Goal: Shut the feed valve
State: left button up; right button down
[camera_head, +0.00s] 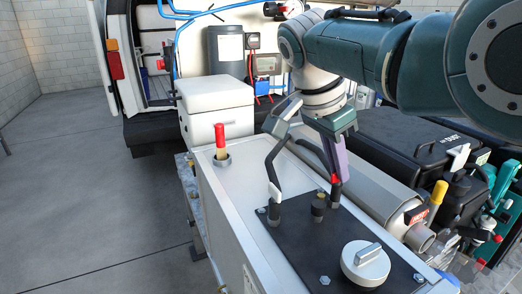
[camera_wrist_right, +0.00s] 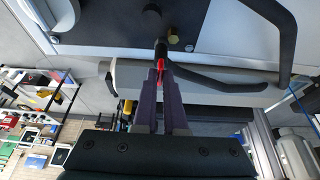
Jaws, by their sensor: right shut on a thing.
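My right gripper (camera_head: 336,172) reaches down over the black panel (camera_head: 318,240) on top of a white cabinet. Its purple fingers are shut on a small red valve handle (camera_head: 335,180) above a dark fitting near the panel's back edge. In the right wrist view, the red handle (camera_wrist_right: 160,66) shows between the fingertips (camera_wrist_right: 160,78), in line with the dark stem. The fingers hide part of it. No label shows that names it the feed valve. My left gripper is in neither view.
Black bent tubes (camera_head: 272,165) rise beside the gripper. A short dark fitting (camera_head: 318,206) and a round grey knob (camera_head: 365,262) stand on the panel. A grey cylinder (camera_head: 375,200) lies to the right. A red-topped post (camera_head: 220,140) stands left. The floor at left is clear.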

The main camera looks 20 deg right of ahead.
jog(key=c, duration=1)
grip_release()
jog(key=shift+a+r, duration=0.1)
jog(key=shift+r, duration=0.15)
jog(key=b+v, duration=0.2)
jog(key=v, duration=0.7)
jog(key=shift+r, duration=0.2)
